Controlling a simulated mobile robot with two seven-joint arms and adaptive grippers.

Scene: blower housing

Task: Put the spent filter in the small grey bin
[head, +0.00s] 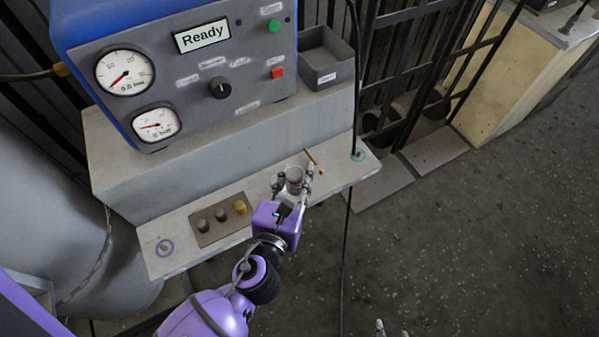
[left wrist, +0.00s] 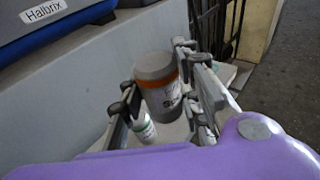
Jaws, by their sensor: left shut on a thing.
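My left gripper (head: 293,182) is over the right part of the grey ledge. It is shut on a grey cylinder with an orange band, taken as the spent filter (head: 295,174). The small grey bin (head: 330,77) is open-topped and sits beside the control panel, above and right of the gripper. Only the tips of my right gripper (head: 392,331) show at the bottom edge, apart.
A small white bottle with a green band (left wrist: 143,130) is close to the filter in the left wrist view. The control panel (head: 200,80) rises behind the ledge (head: 180,262). A knob block (head: 221,219) lies left of the gripper. A black cable (head: 350,215) hangs at right.

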